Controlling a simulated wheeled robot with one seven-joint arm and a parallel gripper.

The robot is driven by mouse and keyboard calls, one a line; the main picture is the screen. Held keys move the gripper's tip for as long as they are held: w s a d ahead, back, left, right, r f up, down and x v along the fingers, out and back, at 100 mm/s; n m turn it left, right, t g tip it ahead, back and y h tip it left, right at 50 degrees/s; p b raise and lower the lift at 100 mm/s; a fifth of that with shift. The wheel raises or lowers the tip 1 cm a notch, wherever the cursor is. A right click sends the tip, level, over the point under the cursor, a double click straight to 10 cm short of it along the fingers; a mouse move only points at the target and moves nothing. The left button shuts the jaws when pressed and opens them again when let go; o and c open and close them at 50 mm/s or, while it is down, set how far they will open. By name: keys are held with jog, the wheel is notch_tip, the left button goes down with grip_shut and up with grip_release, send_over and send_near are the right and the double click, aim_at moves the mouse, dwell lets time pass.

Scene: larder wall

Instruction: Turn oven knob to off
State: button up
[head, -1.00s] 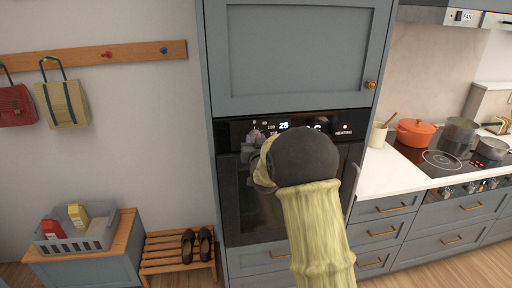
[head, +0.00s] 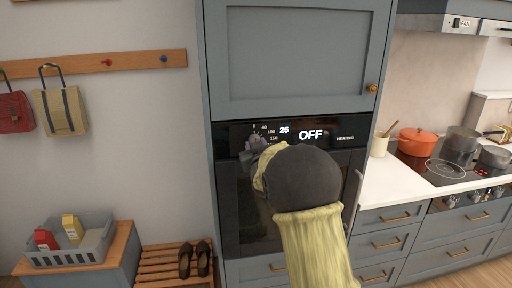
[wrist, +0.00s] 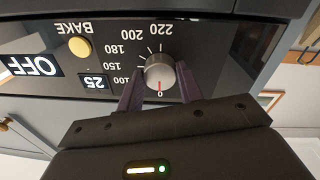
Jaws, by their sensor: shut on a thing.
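The oven (head: 243,215) is built into a tall grey-blue cabinet, with a black control panel. Its display (head: 311,134) reads OFF and a smaller one (head: 284,130) reads 25. In the wrist view the OFF display (wrist: 32,66) and 25 display (wrist: 94,82) appear upside down. The silver knob (wrist: 160,68) has its red mark at 0 on the dial. My gripper (wrist: 158,77) is shut on the knob, one dark finger on each side. In the head view my gripper (head: 255,145) is at the panel's left, and my arm hides the knob and part of the oven door.
A yellow BAKE button (wrist: 80,46) is near the knob. A white worktop (head: 385,176) with a hob (head: 440,172), pots and an orange casserole (head: 417,141) is on the right. A shoe rack (head: 165,272) and a grey crate (head: 100,250) stand low on the left.

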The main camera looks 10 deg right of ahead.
jog(key=o, duration=1)
jog(key=shift+s, duration=0.1)
jog(key=s+b, duration=0.1)
jog(key=s, duration=0.4)
jog(key=s+b, duration=0.2)
jog(key=s, duration=0.4)
jog(key=s+a+b, duration=0.1)
jog(key=s+b, duration=0.1)
jog(key=s, duration=0.4)
jog(key=shift+s+f, duration=0.15)
jog(key=shift+f, duration=0.1)
jog(key=shift+f, duration=0.1)
jog(key=s+f+m+g+y+p, duration=0.1)
jog(key=s+f+g+p, duration=0.3)
jog(key=s+f+g, duration=0.8)
jog(key=s, duration=0.2)
jog(key=s+d+f+g+p, duration=0.1)
jog(key=s+f+g, duration=0.1)
jog(key=s+f, duration=0.1)
jog(key=s+f+m+g+p, duration=0.1)
jog(key=s+f, duration=0.1)
jog(key=s, duration=0.3)
jog(key=shift+s+d+f+g, duration=0.15)
jog(key=shift+s+f+g, duration=0.05)
jog(key=shift+s+g, duration=0.2)
